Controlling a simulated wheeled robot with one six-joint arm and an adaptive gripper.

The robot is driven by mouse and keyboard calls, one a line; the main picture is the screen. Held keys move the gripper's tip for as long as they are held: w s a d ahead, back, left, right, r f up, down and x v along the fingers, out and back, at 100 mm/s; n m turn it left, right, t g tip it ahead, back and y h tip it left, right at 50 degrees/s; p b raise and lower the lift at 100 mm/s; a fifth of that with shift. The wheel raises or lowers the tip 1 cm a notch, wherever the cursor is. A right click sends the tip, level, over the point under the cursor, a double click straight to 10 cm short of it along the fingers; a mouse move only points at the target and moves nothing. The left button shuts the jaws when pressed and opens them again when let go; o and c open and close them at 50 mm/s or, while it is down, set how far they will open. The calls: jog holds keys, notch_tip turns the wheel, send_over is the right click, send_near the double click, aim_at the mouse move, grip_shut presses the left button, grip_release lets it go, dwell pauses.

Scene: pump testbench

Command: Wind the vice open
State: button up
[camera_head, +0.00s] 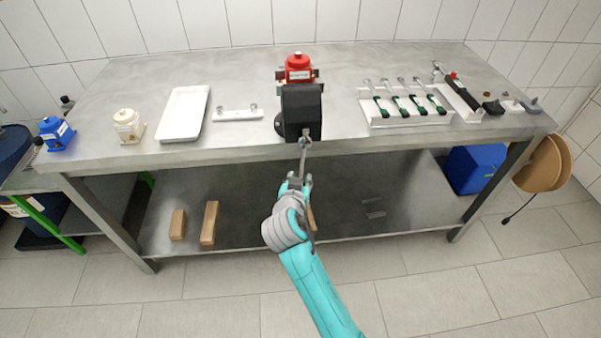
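The vice (301,112) is a black block at the front edge of the steel bench, near the middle. A red pump-like part (298,68) sits at the vice's far side, with dark pieces on either side of it. I cannot tell whether the jaws touch it. A thin grey handle (303,160) hangs down from the vice's front, below the bench edge. My gripper (299,181) is at the lower end of this handle, with a finger on either side. The view is too small to tell whether the fingers are closed on it.
Wooden blocks (209,223) and a blue box (474,168) are on the lower shelf.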

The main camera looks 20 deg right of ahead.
jog(key=v, duration=0.5)
jog(key=shift+s+a+r, duration=0.15)
jog(key=shift+s, duration=0.2)
jog(key=s+f+n+t+y, duration=0.1)
jog(key=s+f+n+y, duration=0.2)
jog(key=s+f, duration=0.5)
jog(key=s+f+n+t+y, duration=0.1)
jog(key=s+f+n+y, duration=0.2)
jog(key=s, duration=0.9)
jog(key=s+r, duration=0.4)
jog(key=s, duration=0.7)
jog(key=s+r+n+t+y, duration=0.1)
jog(key=s+r, duration=0.3)
jog(key=s, duration=0.8)
jog(key=shift+s+a, duration=0.3)
jog(key=shift+a, duration=0.2)
jog(key=shift+r, duration=0.1)
